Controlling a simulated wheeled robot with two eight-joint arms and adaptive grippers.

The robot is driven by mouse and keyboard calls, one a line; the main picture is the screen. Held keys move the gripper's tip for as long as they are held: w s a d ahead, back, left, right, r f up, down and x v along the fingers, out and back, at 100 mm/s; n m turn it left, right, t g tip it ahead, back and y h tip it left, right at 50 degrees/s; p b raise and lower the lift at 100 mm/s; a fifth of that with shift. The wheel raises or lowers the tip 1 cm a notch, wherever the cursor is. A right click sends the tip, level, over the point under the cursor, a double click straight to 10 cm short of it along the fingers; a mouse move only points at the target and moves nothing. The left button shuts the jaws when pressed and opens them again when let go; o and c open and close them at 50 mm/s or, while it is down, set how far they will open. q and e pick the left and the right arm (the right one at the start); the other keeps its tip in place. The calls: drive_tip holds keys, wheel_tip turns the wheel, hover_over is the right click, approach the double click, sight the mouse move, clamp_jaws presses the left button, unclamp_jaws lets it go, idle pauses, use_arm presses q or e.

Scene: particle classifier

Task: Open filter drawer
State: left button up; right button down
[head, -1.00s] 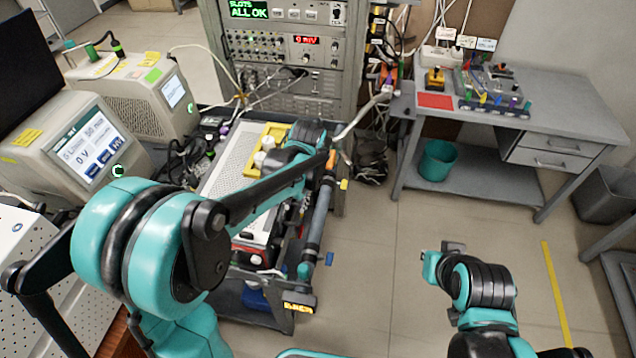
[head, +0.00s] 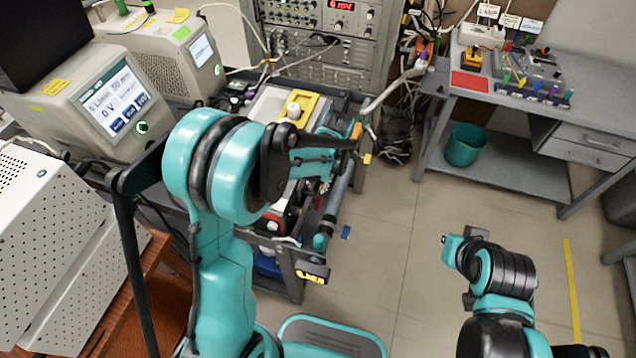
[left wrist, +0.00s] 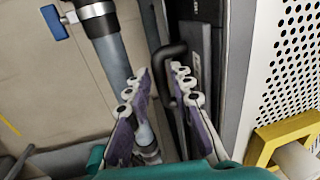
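In the left wrist view, a black bar handle (left wrist: 170,62) stands on a dark upright front (left wrist: 196,40) beside the perforated white box. My left gripper (left wrist: 161,72) is open, its two purple-padded fingers apart. The handle is close to the right fingertip; I cannot tell whether they touch. In the head view my left arm covers much of the equipment cart (head: 290,265), and the fingers and handle cannot be made out there. My right arm's end (head: 460,262) is over bare floor at the lower right, with its fingers not clear.
A grey pipe (left wrist: 112,55) with a blue tab (left wrist: 54,22) runs beside the left finger. A yellow bracket (left wrist: 285,138) sits on the white box. Instruments (head: 105,105) stand at the left, a grey desk (head: 510,165) at the right. Floor between is clear.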

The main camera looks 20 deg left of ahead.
use_arm(q)
clamp_jaws()
drive_tip(key=d, duration=1.1)
drive_tip(key=shift+s+d, duration=0.2)
drive_tip(key=shift+d, duration=0.2)
unclamp_jaws()
wheel_tip(320, 180, up, 12)
drive_tip(key=d, duration=0.2)
